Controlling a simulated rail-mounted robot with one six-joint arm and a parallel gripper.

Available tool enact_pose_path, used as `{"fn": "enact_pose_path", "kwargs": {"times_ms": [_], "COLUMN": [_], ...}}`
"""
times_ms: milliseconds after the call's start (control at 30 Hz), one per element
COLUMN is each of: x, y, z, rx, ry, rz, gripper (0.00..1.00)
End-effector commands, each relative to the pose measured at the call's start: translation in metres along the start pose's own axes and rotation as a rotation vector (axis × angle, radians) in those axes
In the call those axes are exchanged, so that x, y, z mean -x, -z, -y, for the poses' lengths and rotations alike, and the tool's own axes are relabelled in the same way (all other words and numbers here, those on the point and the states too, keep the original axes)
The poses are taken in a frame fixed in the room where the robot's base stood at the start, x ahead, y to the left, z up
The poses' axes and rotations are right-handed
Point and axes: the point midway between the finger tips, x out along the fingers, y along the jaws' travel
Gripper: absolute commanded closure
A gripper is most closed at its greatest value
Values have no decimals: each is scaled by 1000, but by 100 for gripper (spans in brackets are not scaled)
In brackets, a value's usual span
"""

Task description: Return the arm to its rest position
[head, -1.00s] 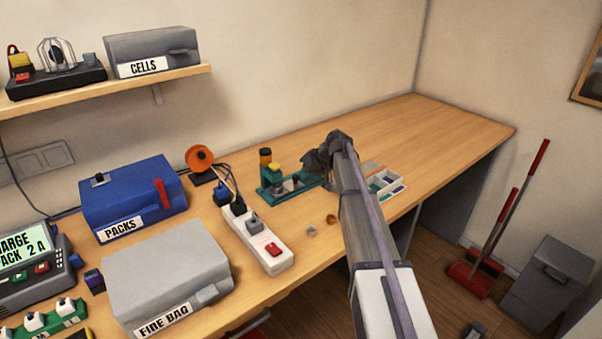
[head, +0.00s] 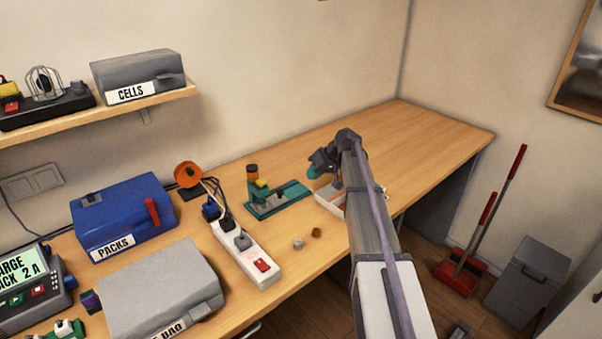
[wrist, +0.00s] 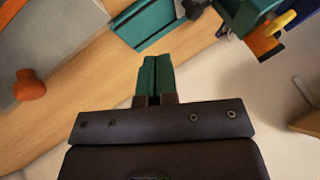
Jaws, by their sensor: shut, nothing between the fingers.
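My arm reaches over the bench from the lower right in the head view. My gripper (head: 314,172) is above the bench, just right of the teal fixture (head: 288,199), and partly hidden by its own wrist. In the wrist view the gripper's two teal fingers (wrist: 154,77) are pressed together with nothing between them. Part of a teal body (wrist: 148,22) shows beyond the fingertips there. A white parts tray (head: 328,203) lies under the arm, mostly hidden by it.
A power strip (head: 248,256), two small loose parts (head: 307,239) and an orange spool (head: 187,174) are left of the arm. A blue PACKS case (head: 125,215) and a grey case (head: 160,290) stand further left. The bench's far right (head: 430,135) is clear.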

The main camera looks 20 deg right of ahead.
Motion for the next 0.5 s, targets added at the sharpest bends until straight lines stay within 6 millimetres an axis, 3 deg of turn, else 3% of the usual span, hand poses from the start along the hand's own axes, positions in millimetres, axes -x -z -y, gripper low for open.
{"fn": "enact_pose_path", "kwargs": {"times_ms": [33,100,433,467,500], "x": [14,19,19,19,22], "y": [3,2,-1,-4,-23], "z": [2,1,-1,-2,0], "rx": [-1,-1,-31,-64,-125], "ry": [-1,-1,0,-8,-42], "rz": [-1,-1,3,17,53], "gripper": [100,100,100,100,100]}}
